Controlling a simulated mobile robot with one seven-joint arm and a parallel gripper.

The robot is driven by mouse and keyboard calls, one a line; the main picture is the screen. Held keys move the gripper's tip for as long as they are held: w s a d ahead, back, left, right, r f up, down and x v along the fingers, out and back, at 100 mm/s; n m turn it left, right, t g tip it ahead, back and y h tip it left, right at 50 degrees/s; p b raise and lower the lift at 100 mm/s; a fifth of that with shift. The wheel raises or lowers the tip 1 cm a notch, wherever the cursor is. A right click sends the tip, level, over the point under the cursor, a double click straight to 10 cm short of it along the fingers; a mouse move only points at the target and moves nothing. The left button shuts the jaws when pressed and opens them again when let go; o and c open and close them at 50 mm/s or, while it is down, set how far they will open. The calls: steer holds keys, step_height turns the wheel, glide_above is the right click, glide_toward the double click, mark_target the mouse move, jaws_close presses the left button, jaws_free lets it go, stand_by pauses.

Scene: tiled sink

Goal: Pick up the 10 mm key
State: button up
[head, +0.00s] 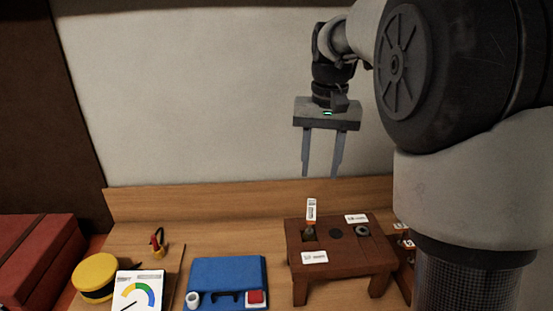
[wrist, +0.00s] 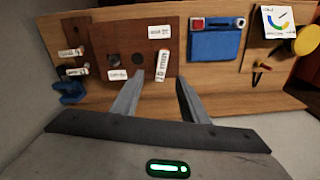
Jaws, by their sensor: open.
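The 10 mm key shows as an upright white tag with an orange top (head: 311,209), standing in a brown wooden stand (head: 290,240). In the wrist view its tag reads "10 mm" (wrist: 162,66) and lies between the fingertips in the picture. Its lower part is hard to make out. My gripper (head: 320,174) is open and empty, pointing down well above the stand in the head view. Its two fingers also show in the wrist view (wrist: 161,76), apart from each other and with nothing between them at close range.
The stand also bears two white labels (head: 314,257), a dark round hole (head: 336,233) and a grey ring (head: 362,230). More tagged pieces (wrist: 70,53) sit beside it. A blue case (head: 227,270), gauge card (head: 138,291) and yellow round object (head: 95,274) are to the left. A wall rises behind.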

mark_target(313, 208)
steer(key=shift+g, duration=0.3)
steer(key=f, duration=0.4)
steer(key=w+f, duration=0.1)
steer(key=f, duration=0.4)
steer(key=w+f, duration=0.1)
steer(key=f, duration=0.3)
steer(key=shift+w+f+b, duration=0.1)
steer(key=shift+f+b, duration=0.2)
steer(key=shift+f, duration=0.1)
steer(key=shift+a+f, duration=0.15)
steer(key=shift+f, duration=1.2)
steer(key=shift+a+f, duration=0.15)
steer(key=shift+f, duration=1.15)
jaws_close()
